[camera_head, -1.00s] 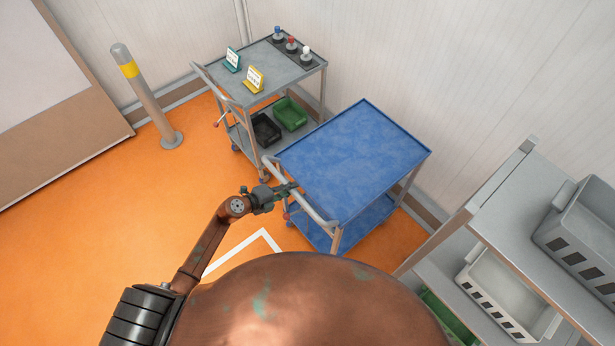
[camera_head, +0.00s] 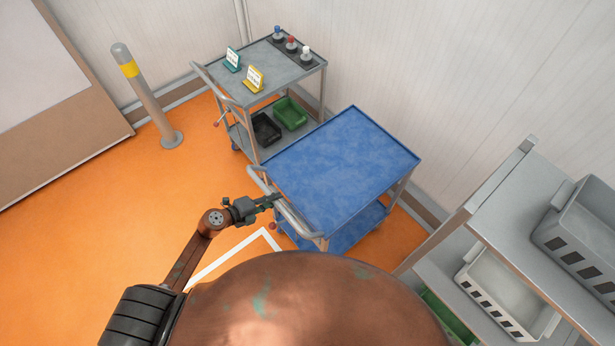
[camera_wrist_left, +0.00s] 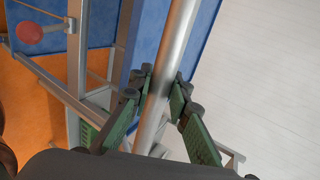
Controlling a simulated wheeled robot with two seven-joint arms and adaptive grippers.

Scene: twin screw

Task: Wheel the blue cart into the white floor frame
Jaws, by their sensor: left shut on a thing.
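The blue cart (camera_head: 340,160) has a blue top and a blue lower shelf, and stands right of centre in the head view. Its grey push handle (camera_head: 295,222) runs along its left side. My left gripper (camera_head: 275,198) is shut on this handle. In the left wrist view the green fingers of the left gripper (camera_wrist_left: 160,100) lie on both sides of the handle bar (camera_wrist_left: 170,70). The white floor frame (camera_head: 235,255) shows only as one corner on the orange floor, left of and nearer than the cart; my body hides the rest. My right gripper is not in view.
A grey cart (camera_head: 262,82) with signs, coloured knobs and bins stands close behind the blue cart. A grey shelf rack (camera_head: 510,215) with crates stands at the right. A yellow-banded post (camera_head: 148,98) stands at the left. The orange floor between is clear.

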